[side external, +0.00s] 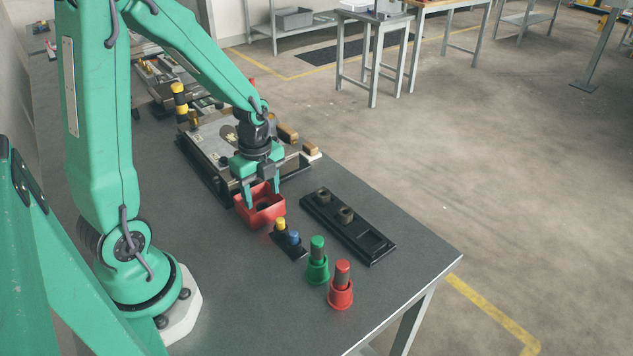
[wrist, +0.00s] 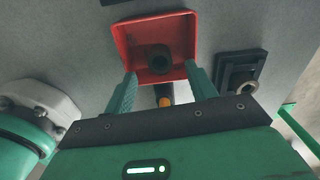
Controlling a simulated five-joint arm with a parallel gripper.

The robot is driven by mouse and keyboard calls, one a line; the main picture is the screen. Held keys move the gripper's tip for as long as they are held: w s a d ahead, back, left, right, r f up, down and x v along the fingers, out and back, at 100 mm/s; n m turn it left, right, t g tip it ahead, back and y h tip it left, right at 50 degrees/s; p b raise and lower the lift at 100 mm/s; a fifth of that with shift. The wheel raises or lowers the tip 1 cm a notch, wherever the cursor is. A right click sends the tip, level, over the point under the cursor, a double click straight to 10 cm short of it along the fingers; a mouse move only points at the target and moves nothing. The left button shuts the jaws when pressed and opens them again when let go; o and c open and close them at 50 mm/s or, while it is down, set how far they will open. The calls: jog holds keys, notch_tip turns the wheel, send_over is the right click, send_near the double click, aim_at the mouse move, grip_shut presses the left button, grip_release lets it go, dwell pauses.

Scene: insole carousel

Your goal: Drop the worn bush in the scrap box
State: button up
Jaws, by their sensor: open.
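The scrap box is a red open box (side external: 260,217) on the bench; it also shows in the wrist view (wrist: 124,45). A dark round bush with a hole (wrist: 159,56) shows within the red box's outline. It shows as a dark patch inside the box (side external: 263,207) in the side external view. I cannot tell whether it rests on the floor of the box. My gripper (side external: 262,199) is over the box, fingers pointing down. In the wrist view my gripper (wrist: 160,70) is open, its fingers spread wide on either side of the bush without visible contact.
Yellow and blue pegs (side external: 293,237), a green stand (side external: 317,265) and a red stand (side external: 341,290) stand in front. A fixture plate (side external: 212,145) lies behind. The bench's front right is clear.

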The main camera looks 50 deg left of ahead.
jog(key=shift+r, duration=0.1)
notch_tip(320, 180, up, 8)
jog(key=shift+f, duration=0.2)
dwell(0.4)
dwell(0.4)
jog(key=s+d+r+n+t, duration=0.5)
jog(key=r+n, duration=0.6)
jog(key=n, duration=0.6)
jog(key=shift+s+d+r+t, duration=0.25)
jog(key=shift+s+d, duration=0.95)
jog(key=shift+d, duration=0.65)
